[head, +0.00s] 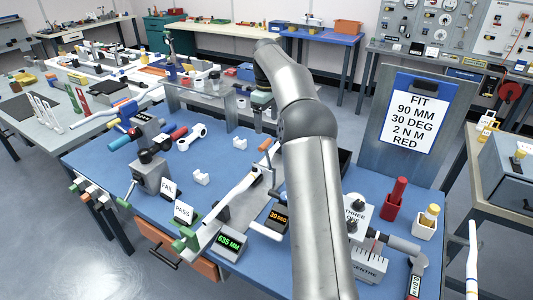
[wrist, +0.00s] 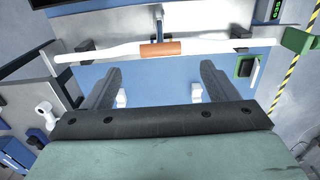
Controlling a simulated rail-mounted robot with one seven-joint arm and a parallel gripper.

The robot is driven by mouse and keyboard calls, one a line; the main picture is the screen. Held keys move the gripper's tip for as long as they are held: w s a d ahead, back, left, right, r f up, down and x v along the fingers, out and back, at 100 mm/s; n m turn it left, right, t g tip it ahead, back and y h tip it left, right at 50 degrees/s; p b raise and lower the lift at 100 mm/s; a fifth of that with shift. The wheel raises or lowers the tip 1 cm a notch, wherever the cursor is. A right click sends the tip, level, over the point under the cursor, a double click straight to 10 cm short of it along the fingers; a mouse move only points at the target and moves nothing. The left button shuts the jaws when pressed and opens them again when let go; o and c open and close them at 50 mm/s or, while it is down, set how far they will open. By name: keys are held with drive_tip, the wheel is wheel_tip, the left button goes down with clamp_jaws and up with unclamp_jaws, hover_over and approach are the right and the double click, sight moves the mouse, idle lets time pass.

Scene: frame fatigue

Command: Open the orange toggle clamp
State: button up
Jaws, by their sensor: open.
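The orange toggle clamp handle (wrist: 160,48) lies crosswise near the top middle of the wrist view, on a dark stem that runs up past a long white tube. In the head view the orange handle (head: 266,145) shows small, near the far end of the white tube (head: 234,197). My gripper (wrist: 158,78) is open and empty, with its two dark fingers spread on either side below the handle in the wrist view. The fingers do not touch the handle. In the head view my arm hides much of the area, and the fingertips do not show clearly.
The blue bench (head: 115,180) carries PASS and FAIL signs (head: 184,212), a lit 635 MM display (head: 230,245) and a green end block (wrist: 300,40) by the tube. A red holder (head: 396,200) and a clipboard (head: 408,110) stand right of my arm.

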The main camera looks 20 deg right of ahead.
sight(267, 146)
wheel_tip(267, 146, down, 13)
drive_tip(key=shift+f, duration=0.15)
drive_tip(key=c, duration=1.4)
